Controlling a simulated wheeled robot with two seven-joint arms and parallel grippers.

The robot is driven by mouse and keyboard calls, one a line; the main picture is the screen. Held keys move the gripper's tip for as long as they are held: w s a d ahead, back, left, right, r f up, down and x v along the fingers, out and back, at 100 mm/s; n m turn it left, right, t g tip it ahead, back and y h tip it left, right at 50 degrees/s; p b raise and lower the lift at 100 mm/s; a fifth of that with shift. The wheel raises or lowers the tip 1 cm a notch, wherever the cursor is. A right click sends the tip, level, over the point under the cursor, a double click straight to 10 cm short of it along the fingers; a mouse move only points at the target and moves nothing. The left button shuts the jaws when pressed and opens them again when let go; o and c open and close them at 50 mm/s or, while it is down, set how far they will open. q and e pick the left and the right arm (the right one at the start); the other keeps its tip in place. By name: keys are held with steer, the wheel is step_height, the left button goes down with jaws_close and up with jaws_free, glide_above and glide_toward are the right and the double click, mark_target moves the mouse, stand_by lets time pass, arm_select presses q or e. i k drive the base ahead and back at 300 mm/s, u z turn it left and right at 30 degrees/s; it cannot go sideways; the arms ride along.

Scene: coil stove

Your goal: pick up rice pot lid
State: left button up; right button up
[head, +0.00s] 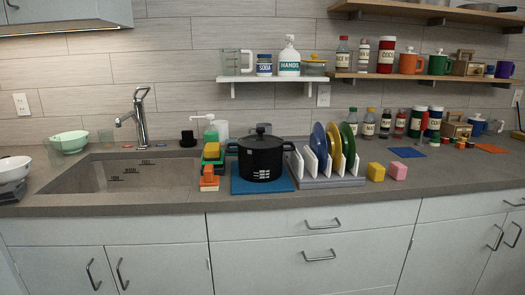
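A black pot (262,162) stands on a blue mat (243,186) on the counter, between the sink and the dish rack. Its black lid (262,139) sits on top, with a round knob (263,128) in the middle. The pot has a handle on each side and small white markings on its front. Neither of my grippers shows in the head view.
A white dish rack (335,182) with blue, yellow and green plates stands close to the right of the pot. Sponges (209,178) and a soap bottle (211,130) are on its left, by the sink (90,175). A white shelf (270,79) hangs above.

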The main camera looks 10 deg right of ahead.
mark_target(260, 140)
steer(key=u, duration=0.05)
steer(key=k, duration=0.8)
steer(key=z, duration=0.95)
steer(key=i, duration=0.9)
steer(key=u, duration=0.45)
steer(key=i, duration=0.75)
steer(key=u, duration=0.85)
